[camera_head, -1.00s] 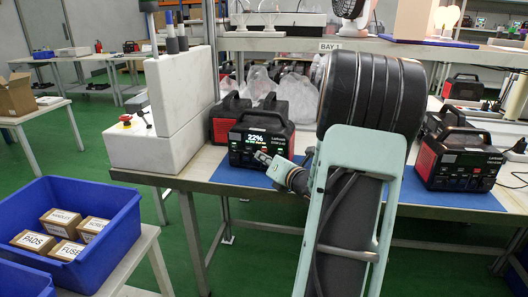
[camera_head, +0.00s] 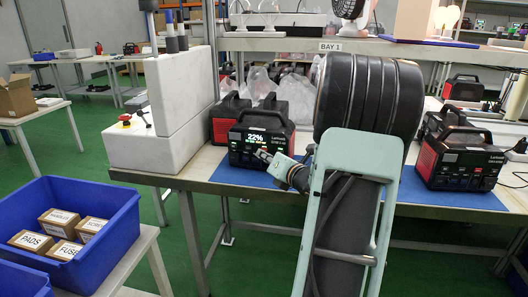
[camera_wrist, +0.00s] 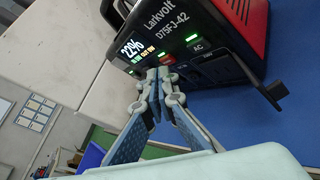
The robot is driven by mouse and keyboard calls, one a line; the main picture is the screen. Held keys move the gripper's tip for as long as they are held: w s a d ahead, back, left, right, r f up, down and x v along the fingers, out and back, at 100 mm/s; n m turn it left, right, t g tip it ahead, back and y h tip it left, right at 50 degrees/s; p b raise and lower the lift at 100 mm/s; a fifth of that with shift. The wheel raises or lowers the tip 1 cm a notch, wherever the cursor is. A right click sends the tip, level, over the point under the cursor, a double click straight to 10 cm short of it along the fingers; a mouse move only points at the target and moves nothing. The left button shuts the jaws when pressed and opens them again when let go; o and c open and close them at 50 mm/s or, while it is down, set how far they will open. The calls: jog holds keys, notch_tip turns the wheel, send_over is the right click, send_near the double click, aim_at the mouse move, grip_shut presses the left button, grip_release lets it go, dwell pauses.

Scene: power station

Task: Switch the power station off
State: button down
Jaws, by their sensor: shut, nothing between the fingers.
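The power station (camera_head: 258,135) is a black and red box with a top handle on a blue mat (camera_head: 232,176). Its screen is lit and reads 22%. In the wrist view the power station (camera_wrist: 203,30) appears tilted, with the label "Larkvolt D75FJ-42". Green lights glow on its front, one above a part marked AC (camera_wrist: 197,48). My gripper (camera_head: 263,155) is at the front of the station, below the screen. In the wrist view my gripper (camera_wrist: 158,74) is shut and empty, its tips close to the front panel just below the screen. I cannot tell whether they touch it. The tips hide part of the panel.
Another power station (camera_head: 455,158) stands at the right. Clear bags (camera_head: 268,90) lie behind the near station. A white block with a red button (camera_head: 125,119) stands left of it. A blue bin (camera_head: 110,215) with small boxes is at the lower left.

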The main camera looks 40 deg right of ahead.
jog(key=shift+w+d+b, duration=0.25)
jog(key=shift+d+b, duration=0.05)
dwell(0.5)
jog(key=shift+s+a+b, duration=0.5)
jog(key=shift+a+b, duration=0.15)
jog(key=shift+a, duration=0.05)
jog(key=s+a+b, duration=0.3)
jog(key=a, duration=0.2)
jog(key=shift+s+b, duration=0.25)
jog(key=shift+b, duration=0.05)
dwell(0.6)
